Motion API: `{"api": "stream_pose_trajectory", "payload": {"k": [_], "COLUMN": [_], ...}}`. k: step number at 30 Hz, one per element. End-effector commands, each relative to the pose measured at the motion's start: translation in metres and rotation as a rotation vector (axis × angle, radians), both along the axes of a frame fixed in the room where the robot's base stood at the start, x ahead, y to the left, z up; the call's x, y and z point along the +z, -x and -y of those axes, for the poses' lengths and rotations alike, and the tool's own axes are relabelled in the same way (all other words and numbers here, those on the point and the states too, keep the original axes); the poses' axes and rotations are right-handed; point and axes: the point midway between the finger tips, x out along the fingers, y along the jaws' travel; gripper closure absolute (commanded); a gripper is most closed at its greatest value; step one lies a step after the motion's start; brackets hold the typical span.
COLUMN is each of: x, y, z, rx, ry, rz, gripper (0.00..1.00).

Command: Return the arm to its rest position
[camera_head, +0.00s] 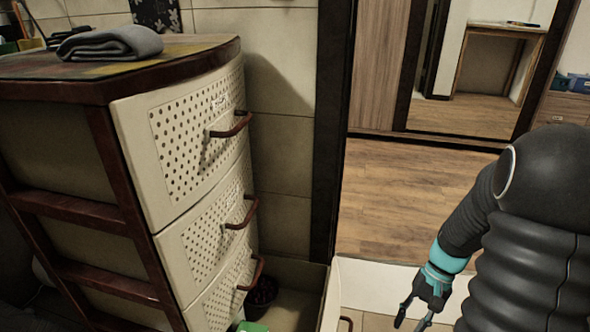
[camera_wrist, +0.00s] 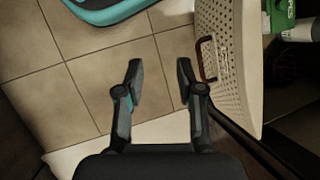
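My gripper (camera_head: 413,311) is at the lower right of the head view, pointing down beside my dark, ribbed arm with its teal band. In the wrist view my gripper (camera_wrist: 160,85) has its two fingers spread apart. Only floor tiles show between the fingertips, and it holds nothing. The gripper hangs above a cream panel by the doorway and touches nothing that I can see.
A drawer unit (camera_head: 70,205) with perforated cream fronts and brown handles stands at the left. A folded grey towel (camera_head: 110,43) lies on its top. A dark pot (camera_head: 262,292) stands on the floor. Beyond the door frame (camera_head: 332,130), the wooden floor (camera_head: 410,200) is clear.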

Motion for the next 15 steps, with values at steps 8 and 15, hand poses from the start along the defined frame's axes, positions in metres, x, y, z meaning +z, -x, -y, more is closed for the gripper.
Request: {"api": "stream_pose_trajectory", "payload": {"k": [8, 15], "x": [0.072, 0.126], "y": [0.012, 0.027], "z": [-0.017, -0.034], "rx": [0.050, 0.106], "ry": [0.168, 0.277], "rz": [0.158, 0.315], "gripper": [0.63, 0.63]}}
